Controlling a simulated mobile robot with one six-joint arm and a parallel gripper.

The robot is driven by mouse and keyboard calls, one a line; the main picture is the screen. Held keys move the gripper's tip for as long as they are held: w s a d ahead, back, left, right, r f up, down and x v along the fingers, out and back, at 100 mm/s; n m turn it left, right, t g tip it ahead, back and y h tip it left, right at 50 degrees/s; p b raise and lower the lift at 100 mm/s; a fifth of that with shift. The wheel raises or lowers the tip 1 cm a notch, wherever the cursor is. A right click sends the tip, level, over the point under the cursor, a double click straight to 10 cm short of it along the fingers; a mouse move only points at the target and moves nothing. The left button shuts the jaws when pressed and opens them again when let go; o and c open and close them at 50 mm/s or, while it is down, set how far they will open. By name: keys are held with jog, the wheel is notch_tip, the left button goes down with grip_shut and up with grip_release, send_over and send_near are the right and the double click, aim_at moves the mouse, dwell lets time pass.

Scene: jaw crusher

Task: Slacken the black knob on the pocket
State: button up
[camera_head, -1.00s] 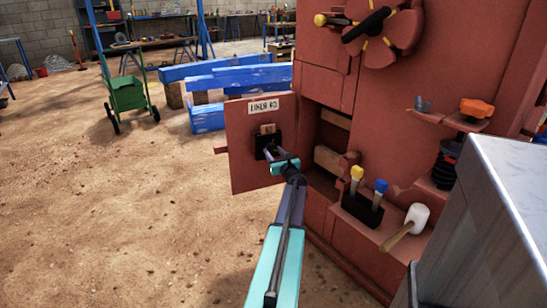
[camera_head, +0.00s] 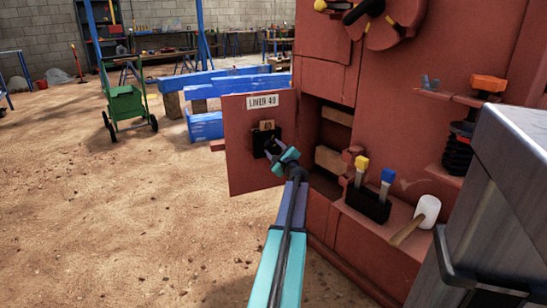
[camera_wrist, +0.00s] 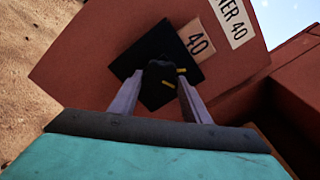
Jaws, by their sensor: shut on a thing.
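The black pocket (camera_head: 261,139) is fixed on the open red door, below a label reading "LINER 40". It holds a tan tag (camera_head: 266,125), which reads "40" in the wrist view (camera_wrist: 196,40). The black knob (camera_wrist: 159,73) sits on the pocket's front, with small yellow marks near it. My gripper (camera_head: 272,149) reaches the pocket from the front. In the wrist view its two grey fingers (camera_wrist: 155,90) are shut on the knob, one on each side. The knob is partly hidden by the fingers in the head view.
The red door (camera_head: 243,176) stands open beside a cavity with wooden blocks (camera_head: 333,160). A black holder (camera_head: 367,204) with yellow and blue handled tools and a white mallet (camera_head: 427,210) are on a ledge to the right. Open sandy floor lies to the left.

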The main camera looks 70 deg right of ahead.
jog(key=n+b, duration=0.3)
jog(key=shift+f+b, duration=0.25)
jog(key=shift+b, duration=0.05)
jog(key=shift+r+n+b, duration=0.25)
jog(key=shift+n+b, duration=0.85)
jog(key=shift+n, duration=0.1)
jog(key=o, duration=1)
jog(key=shift+o, duration=0.2)
jog(key=shift+r, duration=0.1)
jog(key=p+v, duration=0.3)
jog(key=v, duration=1)
jog(key=shift+s+a, duration=0.25)
